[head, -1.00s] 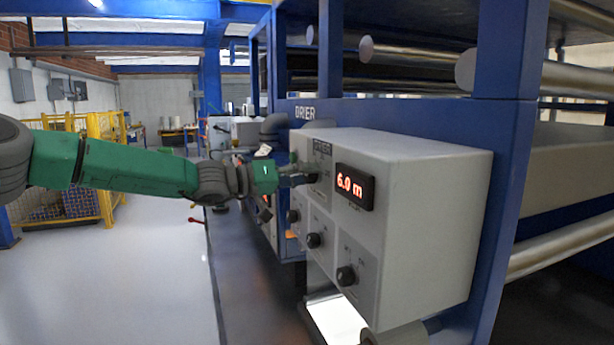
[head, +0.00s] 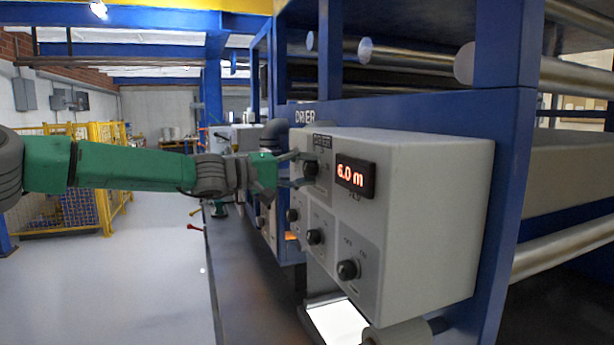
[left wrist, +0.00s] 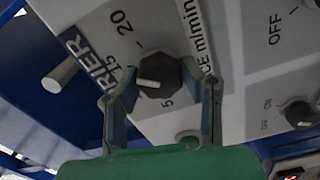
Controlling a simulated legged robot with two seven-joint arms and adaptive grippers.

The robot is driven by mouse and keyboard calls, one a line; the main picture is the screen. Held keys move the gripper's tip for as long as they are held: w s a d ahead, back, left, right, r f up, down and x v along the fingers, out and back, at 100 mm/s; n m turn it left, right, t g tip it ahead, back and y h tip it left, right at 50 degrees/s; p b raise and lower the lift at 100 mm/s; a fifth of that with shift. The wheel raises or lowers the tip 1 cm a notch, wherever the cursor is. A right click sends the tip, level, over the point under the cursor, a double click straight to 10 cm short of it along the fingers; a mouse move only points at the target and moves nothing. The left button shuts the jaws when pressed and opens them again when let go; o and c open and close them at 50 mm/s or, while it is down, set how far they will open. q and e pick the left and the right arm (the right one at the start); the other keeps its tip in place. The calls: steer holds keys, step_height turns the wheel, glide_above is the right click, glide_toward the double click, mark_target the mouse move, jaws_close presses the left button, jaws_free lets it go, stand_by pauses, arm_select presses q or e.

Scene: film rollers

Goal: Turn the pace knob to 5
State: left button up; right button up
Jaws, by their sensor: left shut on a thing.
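The pace knob (left wrist: 158,72) is a dark many-sided knob with a white pointer mark, on the grey drier panel. In the left wrist view its pointer faces left, between the printed 15 and 5; the left finger hides part of the scale. My left gripper (left wrist: 158,85) has one finger on each side of the knob and is shut on it. In the head view the knob (head: 310,168) shows between the fingers of the left gripper (head: 296,170). The red display (head: 355,177) beside it reads 6.0 m. My right gripper is in no view.
Lower knobs (head: 315,236) and (head: 347,270) sit on the same grey control box (head: 430,220). An OFF/ON knob (left wrist: 299,113) is at the right in the wrist view. Blue machine frame and rollers stand behind; open floor (head: 160,270) lies left.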

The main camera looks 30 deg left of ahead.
arm_select(q)
steer(key=n, duration=0.3)
steer(key=shift+f, duration=0.25)
steer(key=n, duration=0.2)
steer(key=shift+n, duration=0.3)
steer(key=n+p, duration=0.1)
steer(key=n, duration=0.1)
steer(key=shift+n, duration=0.4)
steer(key=n+p, duration=0.1)
steer(key=n, duration=0.2)
steer(key=shift+n, duration=0.3)
steer(key=n+p, duration=0.3)
steer(key=n, duration=0.2)
steer(key=n+p, duration=0.2)
steer(key=n, duration=0.3)
steer(key=shift+f+p, duration=0.1)
steer(key=shift+p, duration=0.3)
steer(key=shift+n, duration=0.3)
